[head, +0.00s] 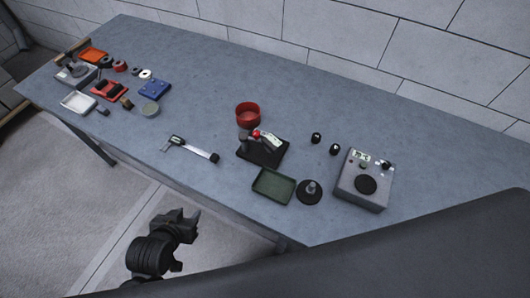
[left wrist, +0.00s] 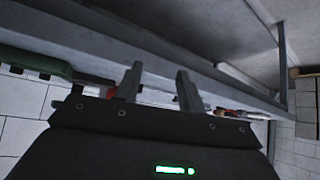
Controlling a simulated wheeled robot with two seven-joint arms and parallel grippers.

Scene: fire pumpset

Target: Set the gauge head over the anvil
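The anvil is too small to tell apart; a black disc with a short grey post (head: 310,191) stands to the right. My left gripper (head: 188,242) is open and empty, off the table's front edge and well away from the stand. Its two fingers are apart in the left wrist view (left wrist: 159,88). My right gripper is not in view.
A green tray (head: 273,186) lies in front of the stand, a caliper (head: 190,149) to its left. Trays and parts crowd the table's left end (head: 110,85). A wall runs behind.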

